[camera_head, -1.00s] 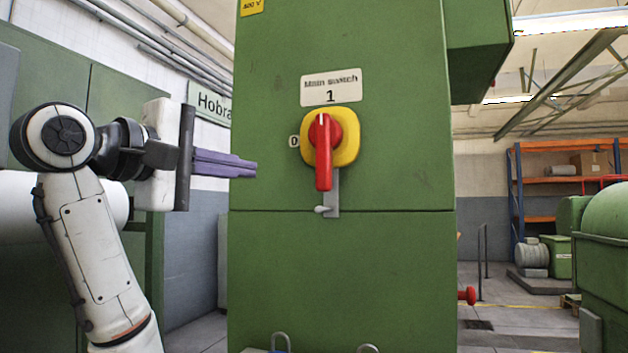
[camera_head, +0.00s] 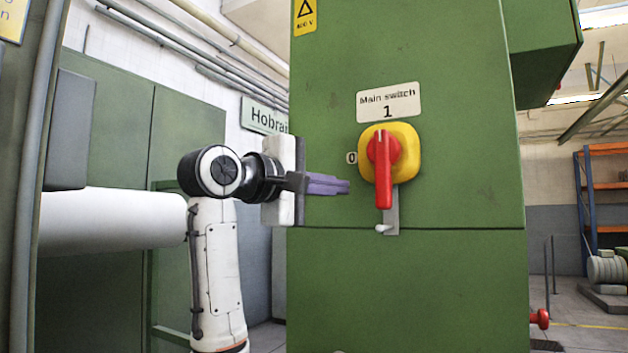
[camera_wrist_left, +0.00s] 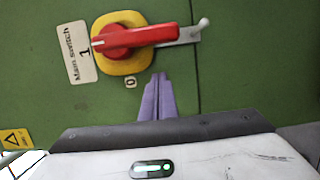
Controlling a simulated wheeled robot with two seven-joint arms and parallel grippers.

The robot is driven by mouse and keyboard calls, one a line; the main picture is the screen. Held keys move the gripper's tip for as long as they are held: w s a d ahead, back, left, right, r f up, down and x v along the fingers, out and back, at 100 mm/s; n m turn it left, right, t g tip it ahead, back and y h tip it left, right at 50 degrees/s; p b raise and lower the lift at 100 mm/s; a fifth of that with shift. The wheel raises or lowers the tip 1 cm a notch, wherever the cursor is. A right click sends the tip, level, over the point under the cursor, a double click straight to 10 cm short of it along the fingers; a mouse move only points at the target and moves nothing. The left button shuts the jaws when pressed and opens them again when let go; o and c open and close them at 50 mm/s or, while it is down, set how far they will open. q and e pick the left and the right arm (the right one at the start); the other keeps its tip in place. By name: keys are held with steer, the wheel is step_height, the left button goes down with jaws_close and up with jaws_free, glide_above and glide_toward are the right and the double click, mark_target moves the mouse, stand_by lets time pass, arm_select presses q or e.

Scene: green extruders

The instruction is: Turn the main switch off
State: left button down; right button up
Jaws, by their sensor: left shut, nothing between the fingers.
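The main switch is a red rotary handle (camera_head: 384,168) on a yellow plate (camera_head: 407,150), on the front of a green cabinet (camera_head: 440,60). The handle stands vertical, with its long end down and its white mark up toward the "1" on the label (camera_head: 389,102). A "0" mark (camera_head: 351,158) is left of the plate. A grey latch (camera_head: 391,215) shows below the handle. My left gripper (camera_head: 347,187) is shut and empty, its purple fingers just left of the handle and apart from it. In the left wrist view, the fingertips (camera_wrist_left: 161,76) are beside the red handle (camera_wrist_left: 140,37). My right gripper is not in view.
A yellow 400 V warning sign (camera_head: 305,15) is at the cabinet's upper left. Orange shelving (camera_head: 600,190) is at the far right.

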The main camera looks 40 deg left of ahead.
mark_target(383, 169)
arm_select(q)
steer(key=d, duration=0.2)
steer(key=w+d, duration=0.1)
steer(key=d, duration=0.1)
steer(key=shift+w, duration=0.2)
steer(key=shift+a, duration=0.1)
